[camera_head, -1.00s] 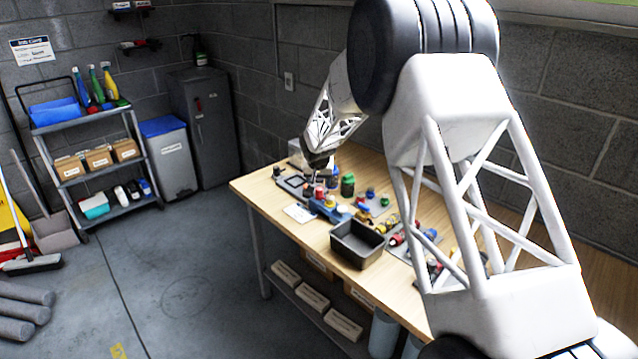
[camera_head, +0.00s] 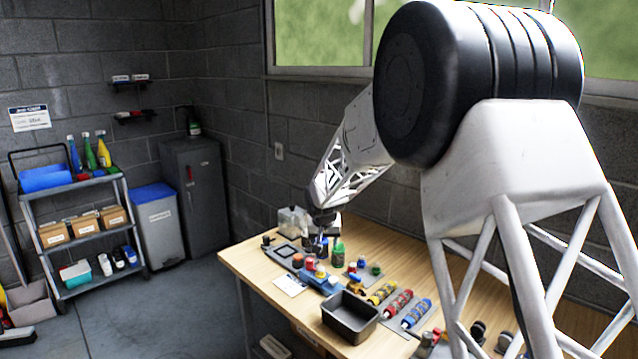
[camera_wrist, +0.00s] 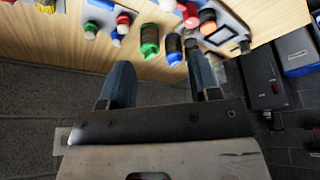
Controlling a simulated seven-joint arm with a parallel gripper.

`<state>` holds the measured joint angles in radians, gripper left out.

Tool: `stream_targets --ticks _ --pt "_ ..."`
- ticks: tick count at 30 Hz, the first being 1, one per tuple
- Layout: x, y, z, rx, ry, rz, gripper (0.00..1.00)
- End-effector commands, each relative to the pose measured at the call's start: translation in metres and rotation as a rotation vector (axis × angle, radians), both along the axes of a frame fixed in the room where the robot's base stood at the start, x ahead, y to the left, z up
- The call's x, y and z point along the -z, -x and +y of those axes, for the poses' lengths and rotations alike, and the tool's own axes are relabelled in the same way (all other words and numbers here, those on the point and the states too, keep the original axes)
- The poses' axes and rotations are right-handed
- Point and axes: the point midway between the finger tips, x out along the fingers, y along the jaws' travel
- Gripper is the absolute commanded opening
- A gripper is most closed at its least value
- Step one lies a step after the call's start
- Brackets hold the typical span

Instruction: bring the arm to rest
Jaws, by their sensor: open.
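My gripper (camera_wrist: 160,88) shows in the wrist view with its two fingers apart and nothing between them that it touches. In the head view my gripper (camera_head: 322,222) is small, at the far end of the wooden workbench (camera_head: 245,262), above the cluster of bottles. A green bottle (camera_wrist: 149,40) and a dark blue-banded bottle (camera_wrist: 174,48) stand beyond the fingertips in the wrist view. The green bottle (camera_head: 338,252) is just right of my gripper in the head view. Whether the fingers touch any bottle cannot be told from the head view.
A dark empty bin (camera_head: 350,318) stands at the bench's front edge. Yellow, red and blue tubes (camera_head: 398,303) lie beside it. A clear box (camera_head: 292,220) stands at the back. A shelf cart (camera_head: 75,225), a lidded bin (camera_head: 160,225) and a grey cabinet (camera_head: 197,190) stand left; floor between is free.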

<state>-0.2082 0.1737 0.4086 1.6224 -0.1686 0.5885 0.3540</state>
Motion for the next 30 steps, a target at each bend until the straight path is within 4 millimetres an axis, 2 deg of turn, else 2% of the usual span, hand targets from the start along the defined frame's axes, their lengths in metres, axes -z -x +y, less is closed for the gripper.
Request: stream_targets --ticks 3,15,21,30 --pt "-0.027 0.03 -0.018 0.002 0.003 0.006 0.57" --pt "-0.093 0.134 -0.069 0.01 0.01 0.033 0.57" --pt "-0.118 0.191 -0.091 0.011 0.01 0.047 0.57" --pt "-0.142 0.279 -0.119 0.012 0.01 0.068 0.57"
